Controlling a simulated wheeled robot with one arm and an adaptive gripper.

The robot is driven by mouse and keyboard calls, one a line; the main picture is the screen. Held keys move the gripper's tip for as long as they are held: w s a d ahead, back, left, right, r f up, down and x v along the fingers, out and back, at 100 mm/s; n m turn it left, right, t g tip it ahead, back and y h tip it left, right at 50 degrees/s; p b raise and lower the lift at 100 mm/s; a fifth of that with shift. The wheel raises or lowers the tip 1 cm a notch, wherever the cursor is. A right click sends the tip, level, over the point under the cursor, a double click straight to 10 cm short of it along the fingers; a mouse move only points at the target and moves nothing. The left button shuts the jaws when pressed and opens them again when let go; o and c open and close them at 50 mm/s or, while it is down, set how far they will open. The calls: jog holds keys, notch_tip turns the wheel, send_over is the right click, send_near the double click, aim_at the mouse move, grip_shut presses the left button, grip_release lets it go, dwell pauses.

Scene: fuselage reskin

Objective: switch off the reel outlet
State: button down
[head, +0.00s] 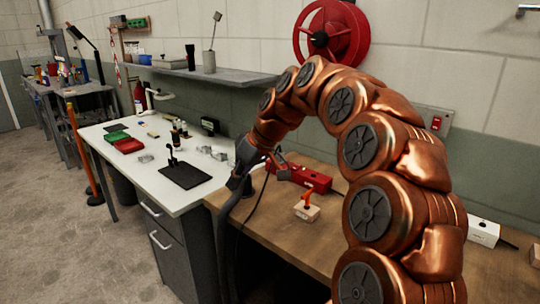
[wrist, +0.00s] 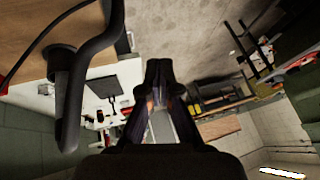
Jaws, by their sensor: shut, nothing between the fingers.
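A red hose reel (head: 332,35) is mounted on the wall behind my arm. A wall outlet plate with a red switch (head: 436,123) is right of my arm, below and right of the reel. The switch position is too small to tell. My gripper (head: 245,160) is left of the outlet and well apart from it, near where the white counter meets the wooden bench. In the wrist view my gripper's fingertips (wrist: 158,75) are together with nothing held. The outlet does not show clearly in the wrist view.
A red power strip (head: 311,181) and an orange-handled block (head: 307,208) lie on the wooden bench (head: 275,222). A dark hose (wrist: 88,55) curves close beside my gripper. A grey shelf (head: 205,74) projects from the wall. White boxes (head: 483,232) sit at right.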

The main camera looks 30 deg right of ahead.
jog(key=s+a+f+g+h, duration=0.1)
jog(key=s+a+f+g, duration=0.15)
jog(key=s+a, duration=0.6)
jog(key=s+d+f+m+g+h, duration=0.1)
jog(key=s+f, duration=0.3)
jog(key=s, duration=0.5)
jog(key=s+f+m+g+h, duration=0.1)
jog(key=s+f, duration=0.3)
jog(key=s, duration=0.6)
jog(key=s+d+f+m+g+h, duration=0.1)
jog(key=s+f, duration=0.3)
jog(key=s, duration=0.5)
jog(key=shift+s+d+f+m+h, duration=0.3)
jog(key=shift+d+f+m+h, duration=0.15)
jog(key=shift+m, duration=0.45)
jog(key=shift+a, duration=0.15)
